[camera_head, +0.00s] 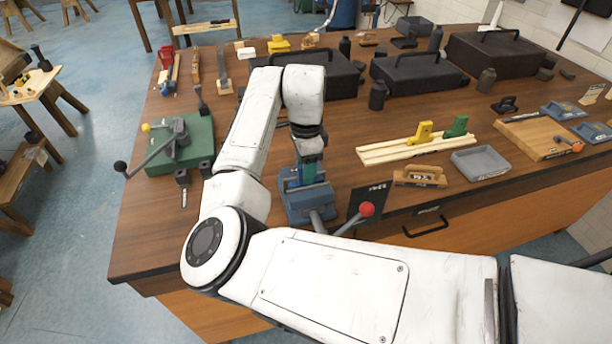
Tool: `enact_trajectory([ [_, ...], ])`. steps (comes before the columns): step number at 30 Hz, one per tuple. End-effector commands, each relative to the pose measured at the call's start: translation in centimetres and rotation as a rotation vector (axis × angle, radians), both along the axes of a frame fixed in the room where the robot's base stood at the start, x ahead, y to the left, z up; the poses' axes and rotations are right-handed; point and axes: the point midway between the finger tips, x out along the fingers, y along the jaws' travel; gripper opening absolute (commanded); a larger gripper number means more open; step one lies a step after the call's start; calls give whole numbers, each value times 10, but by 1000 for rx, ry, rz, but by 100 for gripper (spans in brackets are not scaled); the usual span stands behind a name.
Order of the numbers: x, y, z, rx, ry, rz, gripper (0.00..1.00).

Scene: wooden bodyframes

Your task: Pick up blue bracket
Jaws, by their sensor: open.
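My gripper (309,152) points down at the end of my white arm, directly over a blue vise (306,205) at the table's front edge. The jaws are open, though the fingertips are small and partly hidden. A small blue-teal piece (308,173) shows right under the gripper, at the top of the vise. It may be the blue bracket, but its outline is unclear, and I cannot tell whether the fingers touch it. A yellow bracket (423,132) and a green bracket (457,126) stand on a pale wooden rail to the right.
The wooden table (250,105) is crowded. A red-knobbed handle (367,209) and a black sign (375,193) stand beside the vise. A green base with a lever (195,140) is to the left. Black toolboxes (418,70) line the back. A grey tray (480,162) lies right.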

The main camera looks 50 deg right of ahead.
Motion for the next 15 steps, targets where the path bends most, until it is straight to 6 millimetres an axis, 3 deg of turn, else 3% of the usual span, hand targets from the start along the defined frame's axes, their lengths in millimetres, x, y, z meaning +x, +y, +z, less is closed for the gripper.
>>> enact_trajectory([
  [9,0,0,-8,1,1,0,49],
  [15,0,0,-8,0,0,0,31],
])
